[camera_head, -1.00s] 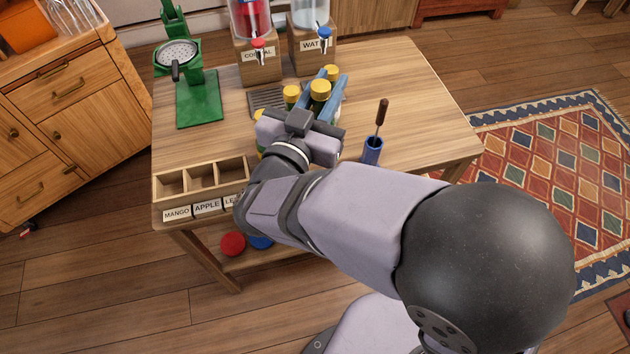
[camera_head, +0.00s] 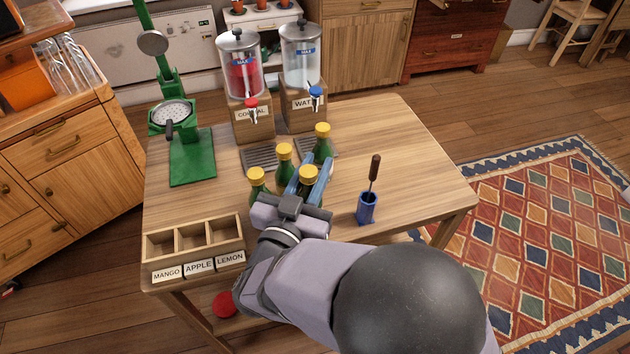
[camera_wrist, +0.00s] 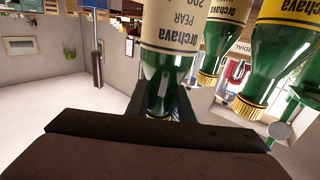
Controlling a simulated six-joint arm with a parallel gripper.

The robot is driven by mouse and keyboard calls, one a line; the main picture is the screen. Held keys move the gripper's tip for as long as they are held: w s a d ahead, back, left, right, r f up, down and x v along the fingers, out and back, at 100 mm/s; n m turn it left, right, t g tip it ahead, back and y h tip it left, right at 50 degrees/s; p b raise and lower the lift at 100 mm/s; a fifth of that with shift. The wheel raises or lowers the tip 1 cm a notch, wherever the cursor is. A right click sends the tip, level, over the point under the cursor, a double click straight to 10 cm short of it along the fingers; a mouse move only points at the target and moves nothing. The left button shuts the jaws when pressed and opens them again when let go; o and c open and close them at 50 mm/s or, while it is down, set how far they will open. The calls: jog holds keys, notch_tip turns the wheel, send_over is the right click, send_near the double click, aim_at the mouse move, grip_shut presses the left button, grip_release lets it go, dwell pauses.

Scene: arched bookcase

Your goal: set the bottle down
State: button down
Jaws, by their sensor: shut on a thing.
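My gripper (camera_head: 309,178) is shut on a green bottle with a yellow cap (camera_head: 308,174), over the middle of the wooden table. In the wrist view, which is upside down, the held bottle's pale label (camera_wrist: 182,30) reads Orchava PEAR, and the fingers are around its neck. The bottle looks upright. Its base is hidden in the head view, so I cannot tell whether it touches the table (camera_head: 410,150). Similar capped bottles stand close by: one to the left (camera_head: 257,184), one behind left (camera_head: 284,158), one behind (camera_head: 322,140).
A blue cup with a dark-handled tool (camera_head: 367,207) stands right of my gripper. A compartment box labelled MANGO, APPLE, LEMON (camera_head: 198,267) is at the front left. Cordial (camera_head: 252,122) and water (camera_head: 303,105) dispensers and a green press (camera_head: 191,160) stand behind. The table's right side is clear.

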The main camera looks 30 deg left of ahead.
notch_tip(320, 180, down, 4)
jog(key=shift+r, duration=0.25)
jog(key=c, duration=1.5)
grip_release()
jog(key=s, duration=0.4)
jog(key=s+d, duration=0.1)
jog(key=s, duration=0.3)
jog(key=s+d+b, duration=0.1)
jog(key=s, duration=0.3)
